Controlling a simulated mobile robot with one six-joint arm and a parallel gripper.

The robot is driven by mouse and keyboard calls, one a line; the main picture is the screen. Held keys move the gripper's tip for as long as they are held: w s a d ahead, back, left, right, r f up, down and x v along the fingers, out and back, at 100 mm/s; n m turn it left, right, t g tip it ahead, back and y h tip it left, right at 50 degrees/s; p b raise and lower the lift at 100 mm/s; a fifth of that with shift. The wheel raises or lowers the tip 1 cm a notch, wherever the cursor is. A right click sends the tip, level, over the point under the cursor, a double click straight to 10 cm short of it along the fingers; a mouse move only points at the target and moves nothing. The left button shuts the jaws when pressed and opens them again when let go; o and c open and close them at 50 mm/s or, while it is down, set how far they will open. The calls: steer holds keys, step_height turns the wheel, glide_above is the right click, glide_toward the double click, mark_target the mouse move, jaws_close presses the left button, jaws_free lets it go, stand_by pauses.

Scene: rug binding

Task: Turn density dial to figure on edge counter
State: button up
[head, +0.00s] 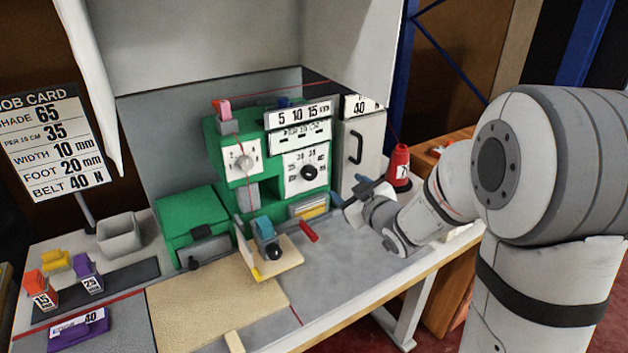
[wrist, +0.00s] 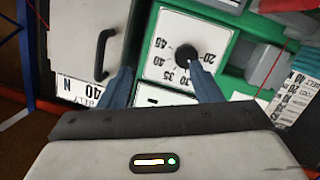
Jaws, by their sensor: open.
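The density dial is a black round knob (head: 309,172) on a white plate with figures around it, on the front of a green machine (head: 215,150). In the wrist view the knob (wrist: 186,55) appears upside down, with figures including 20, 30, 35 and 45; its pointer setting is too small to tell. My gripper (head: 362,200) is open and empty, to the right of the dial in the head view. A purple piece with a label (head: 78,325) reading 40, apparently "EDGE", lies at front left.
A job card (head: 42,135) at left reads PER 10 CM 35. A grey cabinet (head: 360,160) with a black handle stands right of the machine. A red thread cone (head: 400,166) is behind my arm. A second dial (head: 243,162) is on the machine's left.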

mark_target(312, 175)
steer(key=w+a+y, duration=0.1)
steer(key=w+a, duration=0.1)
steer(key=w+a+n+y, duration=0.1)
steer(key=w+a, duration=0.1)
steer(key=a, duration=0.1)
steer(key=w+a+f+n+y, duration=0.1)
steer(key=w+a, duration=0.1)
steer(key=a, duration=0.1)
steer(key=shift+w+a+y, duration=0.1)
steer(key=shift+a+y, duration=0.05)
steer(key=shift+y, duration=0.15)
steer(key=shift+c, duration=0.6)
